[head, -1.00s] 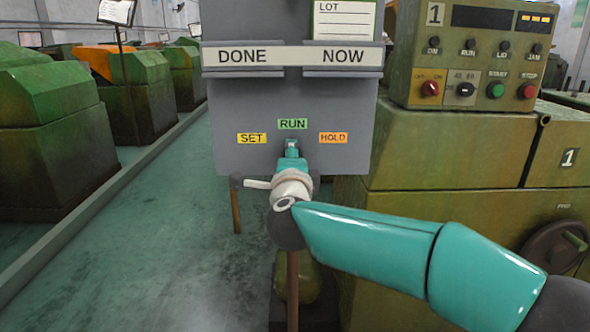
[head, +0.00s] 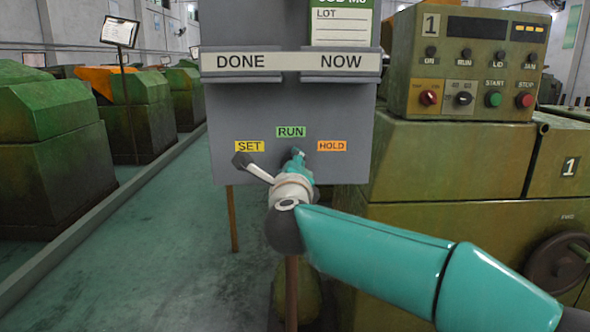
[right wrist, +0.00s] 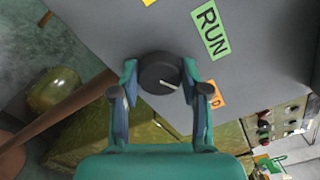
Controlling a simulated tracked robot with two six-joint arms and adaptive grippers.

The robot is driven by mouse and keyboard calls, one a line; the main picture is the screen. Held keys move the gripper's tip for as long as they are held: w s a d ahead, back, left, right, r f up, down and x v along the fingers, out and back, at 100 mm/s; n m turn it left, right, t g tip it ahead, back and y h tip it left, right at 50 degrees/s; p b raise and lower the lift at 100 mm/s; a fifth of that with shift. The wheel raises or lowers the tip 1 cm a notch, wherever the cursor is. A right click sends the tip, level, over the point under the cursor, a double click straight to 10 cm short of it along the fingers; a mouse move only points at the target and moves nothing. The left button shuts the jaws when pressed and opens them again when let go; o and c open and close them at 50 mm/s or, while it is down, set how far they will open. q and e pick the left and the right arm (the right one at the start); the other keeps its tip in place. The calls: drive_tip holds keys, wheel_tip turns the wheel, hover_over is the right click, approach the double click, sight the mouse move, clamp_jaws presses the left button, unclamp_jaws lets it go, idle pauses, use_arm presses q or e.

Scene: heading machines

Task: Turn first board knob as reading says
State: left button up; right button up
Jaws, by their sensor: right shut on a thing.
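The grey board (head: 228,112) stands ahead with a yellow SET label (head: 249,146), a green RUN label (head: 291,132) and an orange HOLD label (head: 332,146). Below RUN is the round black knob (right wrist: 159,70), mostly hidden by my gripper in the head view. My right gripper (head: 297,156) is at the knob. In the right wrist view, its two fingers (right wrist: 159,84) are on either side of the knob, shut on it. The knob's pale pointer line slants toward the HOLD side. My left gripper is not in view.
A green machine (head: 440,160) marked 1 stands close on the right, with a control box (head: 475,62) on top and a handwheel (head: 558,262). A card (head: 342,25) sits above the NOW shelf. More machines (head: 45,145) line the left; the floor between is clear.

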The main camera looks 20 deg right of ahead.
drive_tip(key=shift+f, duration=0.35)
drive_tip(key=o, duration=1.1)
drive_tip(key=shift+o, duration=0.2)
drive_tip(key=shift+r, duration=0.2)
drive_tip(key=v, duration=1.2)
